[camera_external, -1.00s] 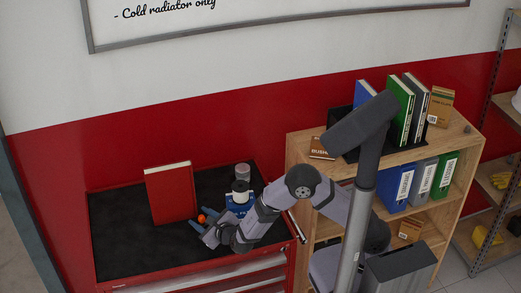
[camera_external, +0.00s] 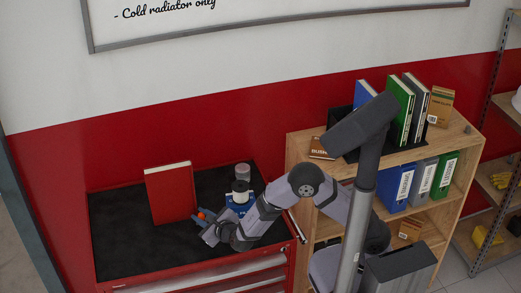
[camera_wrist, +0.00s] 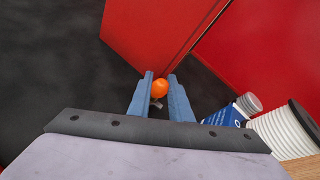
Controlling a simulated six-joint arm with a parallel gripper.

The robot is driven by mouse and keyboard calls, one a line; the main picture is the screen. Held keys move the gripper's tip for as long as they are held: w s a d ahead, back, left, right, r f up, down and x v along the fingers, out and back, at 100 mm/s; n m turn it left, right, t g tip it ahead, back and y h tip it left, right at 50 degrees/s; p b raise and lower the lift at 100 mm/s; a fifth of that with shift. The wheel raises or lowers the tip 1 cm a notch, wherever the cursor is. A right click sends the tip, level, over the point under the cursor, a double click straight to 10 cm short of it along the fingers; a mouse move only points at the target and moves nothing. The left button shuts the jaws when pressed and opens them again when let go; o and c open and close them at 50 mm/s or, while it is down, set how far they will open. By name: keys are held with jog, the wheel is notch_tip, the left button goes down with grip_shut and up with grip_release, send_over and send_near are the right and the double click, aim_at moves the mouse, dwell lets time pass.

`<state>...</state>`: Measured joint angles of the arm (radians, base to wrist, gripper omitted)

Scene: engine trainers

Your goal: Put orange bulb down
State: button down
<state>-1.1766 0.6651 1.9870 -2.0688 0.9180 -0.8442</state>
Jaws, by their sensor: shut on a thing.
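The small orange bulb (camera_external: 201,215) is above or on the black top of the red tool cabinet. In the wrist view the orange bulb (camera_wrist: 160,88) sits between the two blue fingertips, its rounded end facing away. A small metal-looking part (camera_wrist: 156,102) shows below it between the fingers. My gripper (camera_wrist: 160,93) is shut on the bulb. It also shows in the external view (camera_external: 201,219), reaching left from the arm, low over the cabinet top. I cannot tell whether the bulb touches the surface.
A red book (camera_external: 170,193) stands upright close behind and left of my gripper. The black cabinet top (camera_external: 125,240) is clear on the left. A wooden shelf (camera_external: 300,160) is farther right.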

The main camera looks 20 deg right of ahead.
notch_tip(320, 180, up, 27)
dwell(0.8)
jog(key=shift+a+b, duration=0.85)
jog(key=shift+a, duration=2.1)
jog(key=shift+m, duration=0.3)
notch_tip(320, 180, down, 24)
jog(key=shift+r, duration=0.2)
jog(key=shift+f, duration=0.1)
jog(key=shift+f, duration=2)
jog(key=shift+f, duration=0.2)
